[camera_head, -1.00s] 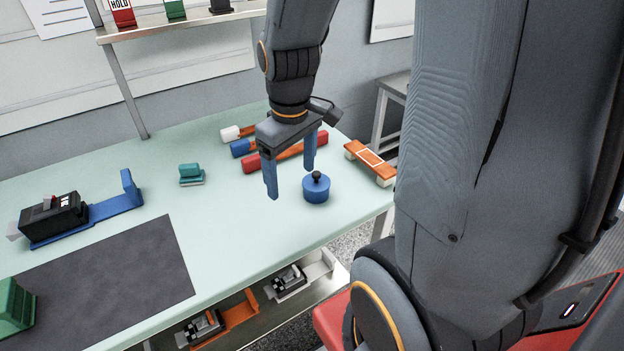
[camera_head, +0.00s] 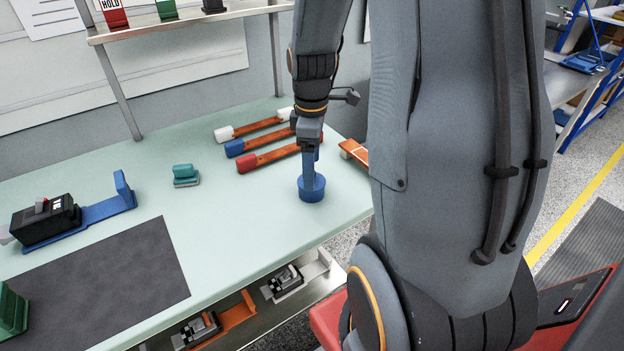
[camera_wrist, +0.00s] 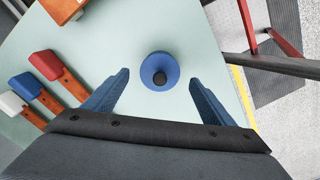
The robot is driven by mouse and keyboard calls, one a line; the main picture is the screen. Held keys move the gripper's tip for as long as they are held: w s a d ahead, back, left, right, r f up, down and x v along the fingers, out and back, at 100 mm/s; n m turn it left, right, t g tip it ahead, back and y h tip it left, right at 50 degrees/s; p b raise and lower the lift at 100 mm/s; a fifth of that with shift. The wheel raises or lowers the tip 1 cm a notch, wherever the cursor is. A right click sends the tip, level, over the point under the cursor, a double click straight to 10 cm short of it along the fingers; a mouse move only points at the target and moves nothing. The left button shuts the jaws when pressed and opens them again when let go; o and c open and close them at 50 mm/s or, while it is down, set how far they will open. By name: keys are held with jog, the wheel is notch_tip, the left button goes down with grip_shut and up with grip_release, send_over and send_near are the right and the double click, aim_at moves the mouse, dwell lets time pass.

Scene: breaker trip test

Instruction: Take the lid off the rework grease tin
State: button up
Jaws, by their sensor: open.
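The rework grease tin (camera_head: 311,190) is a small round blue tin on the pale green bench, near its right front edge. My gripper (camera_head: 312,184) hangs over the tin, pointing down, and hides the knob in the head view. In the wrist view the two blue fingers of my gripper (camera_wrist: 158,75) are wide apart, one on each side of the tin, with clear gaps. Whether the fingers reach down to lid height is hard to tell.
Handles with white (camera_head: 224,133), blue (camera_head: 234,148) and red (camera_head: 247,163) ends lie behind the tin. An orange piece (camera_head: 354,151) lies to the right, partly hidden by my arm. A teal block (camera_head: 185,175) and a black breaker on a blue bracket (camera_head: 108,208) stand left. Bench between is clear.

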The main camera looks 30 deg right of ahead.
jog(key=shift+f, duration=1.35)
jog(key=c, duration=1.1)
jog(key=shift+r, duration=0.15)
